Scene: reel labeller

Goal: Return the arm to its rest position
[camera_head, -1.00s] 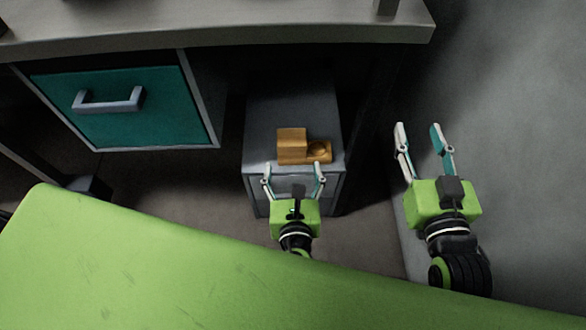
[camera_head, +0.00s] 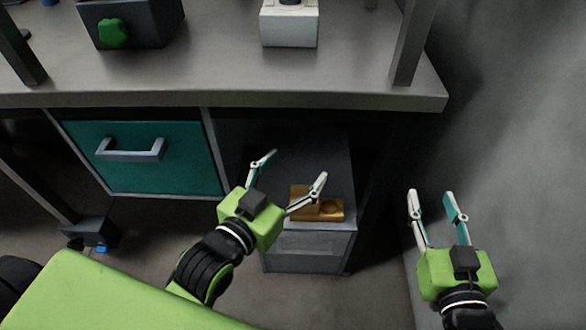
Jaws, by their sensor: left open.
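My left gripper (camera_head: 291,170) is open and empty. It is tilted up and to the right, in front of a grey cabinet (camera_head: 308,262) under the bench. One of its fingers overlaps the left side of a wooden block (camera_head: 330,209) on the cabinet in the picture; I cannot tell whether they touch. My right gripper (camera_head: 435,205) is open and empty, pointing up near the grey wall at the right.
The grey bench top (camera_head: 230,65) runs across above, with a white box (camera_head: 290,27) and a dark box with a green knob (camera_head: 113,33) on it. A teal drawer (camera_head: 140,170) with a grey handle is shut at the left. Floor shows between drawer and cabinet.

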